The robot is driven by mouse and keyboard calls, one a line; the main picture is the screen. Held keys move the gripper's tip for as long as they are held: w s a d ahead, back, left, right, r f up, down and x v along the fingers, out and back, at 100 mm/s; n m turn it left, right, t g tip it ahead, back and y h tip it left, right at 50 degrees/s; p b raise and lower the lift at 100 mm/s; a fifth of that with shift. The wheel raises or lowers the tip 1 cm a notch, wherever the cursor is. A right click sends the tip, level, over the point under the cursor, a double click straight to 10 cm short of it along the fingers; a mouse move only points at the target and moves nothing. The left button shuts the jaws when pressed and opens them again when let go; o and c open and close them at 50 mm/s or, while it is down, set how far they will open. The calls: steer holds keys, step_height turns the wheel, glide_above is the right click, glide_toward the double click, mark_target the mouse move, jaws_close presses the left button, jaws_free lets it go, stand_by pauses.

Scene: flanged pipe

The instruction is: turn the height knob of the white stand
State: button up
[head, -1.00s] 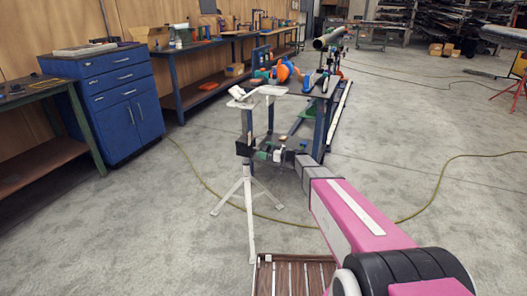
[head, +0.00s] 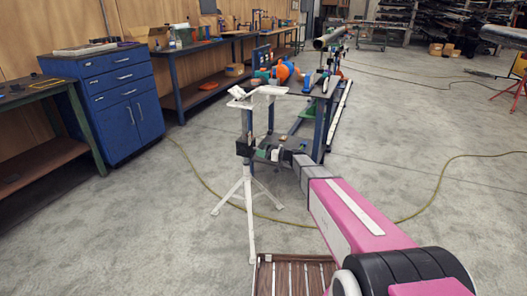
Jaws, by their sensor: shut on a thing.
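The white stand (head: 247,190) stands upright on splayed legs on the concrete floor, left of my arm. Its white V-shaped head (head: 257,96) is at the top. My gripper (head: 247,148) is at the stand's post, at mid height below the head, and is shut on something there. The height knob itself is hidden behind the dark gripper parts, so I cannot see its shape or angle.
A workbench (head: 292,90) with orange and blue tools stands just behind the stand. A blue cabinet (head: 118,100) is at the left. A slatted wooden surface (head: 290,275) is at the bottom. A yellow hose (head: 440,180) crosses the open floor at right.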

steer(key=m, duration=1)
steer(key=shift+w+f+m, duration=0.1)
steer(key=shift+m, duration=0.3)
steer(key=m, duration=0.5)
steer(key=shift+d+f, duration=0.1)
steer(key=m, duration=0.5)
steer(key=shift+f, duration=0.1)
steer(key=shift+m, duration=0.4)
steer(key=o, duration=0.9)
steer(key=v, duration=1)
steer(key=shift+d, duration=0.4)
